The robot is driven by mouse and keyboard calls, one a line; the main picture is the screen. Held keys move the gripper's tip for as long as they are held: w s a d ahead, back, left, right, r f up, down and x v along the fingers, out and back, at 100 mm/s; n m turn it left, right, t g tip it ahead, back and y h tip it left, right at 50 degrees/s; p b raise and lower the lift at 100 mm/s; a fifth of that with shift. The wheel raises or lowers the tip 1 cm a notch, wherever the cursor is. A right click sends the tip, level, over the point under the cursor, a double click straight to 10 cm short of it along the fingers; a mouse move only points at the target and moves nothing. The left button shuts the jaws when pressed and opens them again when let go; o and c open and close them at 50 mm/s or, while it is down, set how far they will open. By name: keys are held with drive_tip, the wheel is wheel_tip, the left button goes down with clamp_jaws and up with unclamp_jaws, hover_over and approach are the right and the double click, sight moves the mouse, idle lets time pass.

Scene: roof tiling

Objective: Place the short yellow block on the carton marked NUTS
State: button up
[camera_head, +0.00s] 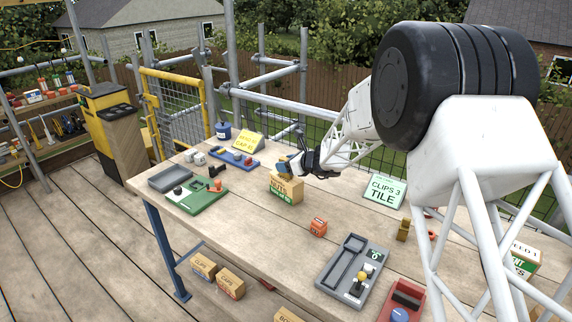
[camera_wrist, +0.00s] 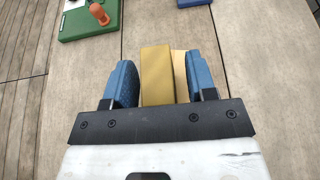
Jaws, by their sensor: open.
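In the head view, a carton with a green lower band (camera_head: 286,190) stands on the table; its lettering is small and partly unclear, but looks like NUTS. My gripper (camera_head: 290,165) is over the top of this carton. In the wrist view, a short yellow block (camera_wrist: 157,75) is between the two blue fingers of my gripper (camera_wrist: 163,85), with gaps on both sides. The fingers are open. A paler strip, probably the carton top, shows beside the block on the right. The block appears to be at the carton's top, but its underside is hidden.
A green tray (camera_head: 207,197) with an orange peg is left of the carton. A CLIPS 3 TILE sign (camera_head: 384,190) and a tan upright block (camera_head: 403,229) are to the right. Bare tabletop lies around the carton.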

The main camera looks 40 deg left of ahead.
drive_tip(key=shift+r, duration=0.1)
drive_tip(key=shift+r, duration=0.1)
drive_tip(key=v, duration=1.2)
drive_tip(key=shift+d, duration=0.1)
idle(0.8)
